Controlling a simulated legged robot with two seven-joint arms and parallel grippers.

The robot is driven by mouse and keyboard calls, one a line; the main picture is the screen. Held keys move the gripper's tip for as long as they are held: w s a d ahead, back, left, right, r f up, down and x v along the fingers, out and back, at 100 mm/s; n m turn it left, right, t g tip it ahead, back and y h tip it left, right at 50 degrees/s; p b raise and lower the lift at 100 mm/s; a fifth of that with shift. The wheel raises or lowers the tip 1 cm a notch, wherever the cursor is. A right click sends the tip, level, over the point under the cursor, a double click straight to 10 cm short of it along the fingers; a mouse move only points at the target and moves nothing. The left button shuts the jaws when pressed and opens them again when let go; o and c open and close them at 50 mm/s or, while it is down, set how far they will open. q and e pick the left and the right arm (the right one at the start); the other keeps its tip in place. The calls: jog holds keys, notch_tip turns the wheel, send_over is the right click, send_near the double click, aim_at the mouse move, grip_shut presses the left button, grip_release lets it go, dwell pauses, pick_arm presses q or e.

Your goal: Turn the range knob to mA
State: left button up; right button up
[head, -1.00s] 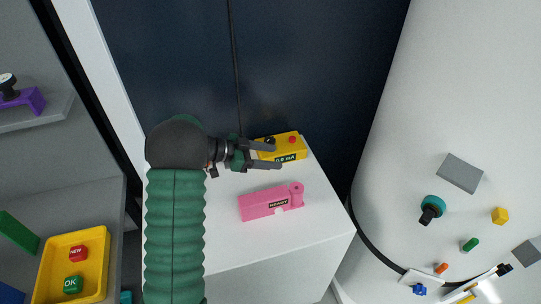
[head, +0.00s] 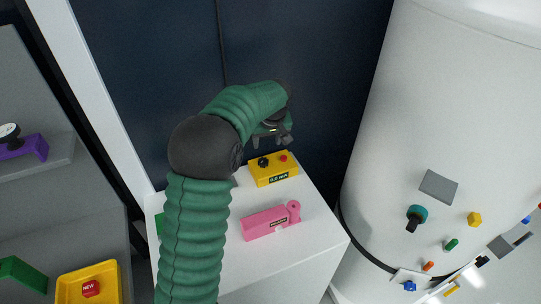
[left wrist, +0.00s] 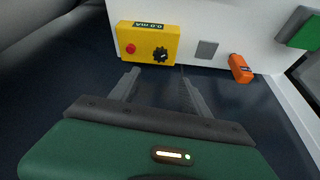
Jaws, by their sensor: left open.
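The yellow meter box (head: 274,172) sits at the back of the white cabinet top. A black range knob (head: 263,162) and a red button (head: 284,157) are on its upper face. Its small dark display appears to read 0.0 mA. The left wrist view also shows the box (left wrist: 127,44), the knob (left wrist: 160,54) and the display (left wrist: 148,26), upside down. My left gripper (head: 272,141) is open and empty, behind and above the box, fingers pointing down. In the left wrist view its spread fingers (left wrist: 160,78) stop short of the knob. My right gripper is not in view.
A pink device (head: 265,223) lies on the cabinet top in front of the box. A large white tank (head: 430,110) stands at the right. A yellow tray (head: 112,284) is at the lower left. In the left wrist view, an orange object (left wrist: 240,68) lies right of the box.

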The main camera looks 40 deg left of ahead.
aim_at(264, 161)
pick_arm(q)
jog(key=p+x, duration=0.1)
jog(key=x, duration=1.6)
jog(key=shift+p, duration=0.3)
jog(key=shift+r, duration=0.1)
jog(key=shift+d, duration=0.1)
jog(key=shift+d+r, duration=0.1)
jog(key=shift+c, duration=1)
jog(key=shift+s, duration=0.1)
grip_shut()
